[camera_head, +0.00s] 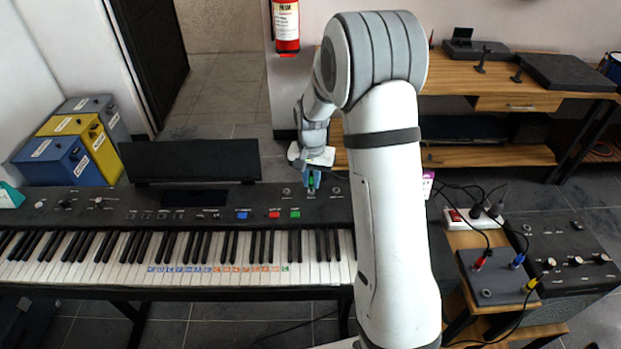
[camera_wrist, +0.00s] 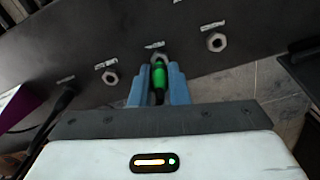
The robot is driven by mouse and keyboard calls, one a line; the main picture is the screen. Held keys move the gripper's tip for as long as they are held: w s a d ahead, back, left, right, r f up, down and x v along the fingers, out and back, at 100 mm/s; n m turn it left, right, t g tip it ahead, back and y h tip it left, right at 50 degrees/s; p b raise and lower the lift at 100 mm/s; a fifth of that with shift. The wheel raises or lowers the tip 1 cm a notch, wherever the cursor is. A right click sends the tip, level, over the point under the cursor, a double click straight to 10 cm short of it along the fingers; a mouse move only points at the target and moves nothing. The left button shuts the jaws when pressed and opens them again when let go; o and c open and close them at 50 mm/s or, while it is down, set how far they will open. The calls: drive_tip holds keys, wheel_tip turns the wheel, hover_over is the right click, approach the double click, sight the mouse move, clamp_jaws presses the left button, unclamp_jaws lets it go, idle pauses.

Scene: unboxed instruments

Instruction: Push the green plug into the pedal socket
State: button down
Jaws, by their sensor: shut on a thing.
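My gripper (camera_head: 311,182) is at the back right of the keyboard (camera_head: 160,205). In the wrist view, the blue fingers of my gripper (camera_wrist: 159,70) are shut on the green plug (camera_wrist: 158,78), one on each side. The plug points at the middle socket (camera_wrist: 157,55) of a row of three hex-nut sockets on the dark panel. The plug's tip is hidden at that socket, so I cannot tell how deep it sits. The socket labels are too small to read. The green plug (camera_head: 311,184) is barely visible between the fingers in the head view.
The other sockets (camera_wrist: 110,77) and (camera_wrist: 216,42) flank the plug. A dark cable (camera_wrist: 63,100) and a purple object (camera_wrist: 18,105) are at left. A pedal box (camera_head: 498,275) with red, blue and yellow plugs stands right of my arm. A music stand (camera_head: 190,160) rises behind the keyboard.

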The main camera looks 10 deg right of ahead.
drive_tip(key=shift+f+b, duration=0.55)
drive_tip(key=shift+f, duration=0.25)
drive_tip(key=c, duration=1.3)
unclamp_jaws()
